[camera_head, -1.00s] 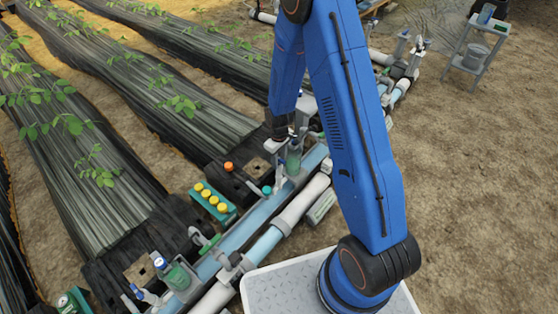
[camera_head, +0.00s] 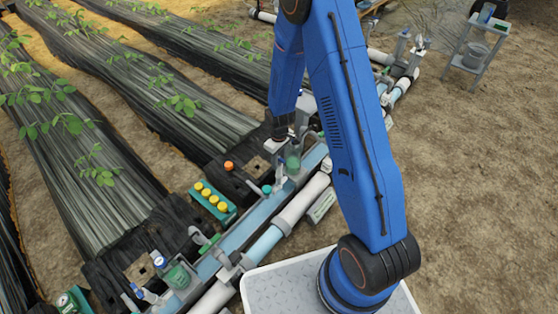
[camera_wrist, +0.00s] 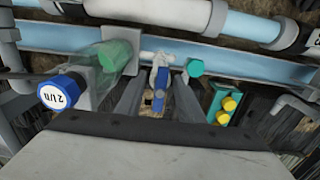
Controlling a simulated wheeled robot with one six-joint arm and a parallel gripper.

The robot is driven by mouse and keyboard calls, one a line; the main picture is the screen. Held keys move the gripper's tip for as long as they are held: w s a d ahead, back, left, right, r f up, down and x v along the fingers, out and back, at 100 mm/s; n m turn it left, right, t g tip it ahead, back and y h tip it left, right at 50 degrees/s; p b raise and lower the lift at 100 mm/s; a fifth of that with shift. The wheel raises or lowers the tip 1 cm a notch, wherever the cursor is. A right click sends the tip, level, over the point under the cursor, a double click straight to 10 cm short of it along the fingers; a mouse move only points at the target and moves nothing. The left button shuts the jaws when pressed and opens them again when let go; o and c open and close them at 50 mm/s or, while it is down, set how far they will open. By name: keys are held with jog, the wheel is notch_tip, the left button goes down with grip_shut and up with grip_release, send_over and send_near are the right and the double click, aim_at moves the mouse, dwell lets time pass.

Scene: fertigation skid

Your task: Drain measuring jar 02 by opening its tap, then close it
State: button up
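A clear measuring jar with green liquid (camera_head: 293,161) stands on the pipe skid beside my gripper (camera_head: 279,147). In the wrist view the jar's green contents (camera_wrist: 117,56) and its blue cap (camera_wrist: 62,93) show at left; the cap's label is upside down and I cannot read it surely. A white tap (camera_wrist: 157,59) with a blue handle (camera_wrist: 158,90) sits to the right of the jar. My gripper (camera_wrist: 158,98) is open, its two grey fingers on either side of the blue handle, with no clear contact. The tap's flow cannot be made out.
A second jar with green liquid (camera_head: 177,277) and its own tap stands at lower left. A teal rack with yellow caps (camera_head: 213,201) and a teal knob (camera_head: 267,189) are nearby. White and blue pipes (camera_head: 232,250) run along the skid. Bare soil lies at right.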

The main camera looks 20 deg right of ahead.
jog(key=c, duration=0.8)
jog(key=o, duration=0.8)
jog(key=shift+f, duration=0.2)
jog(key=shift+r, duration=3.95)
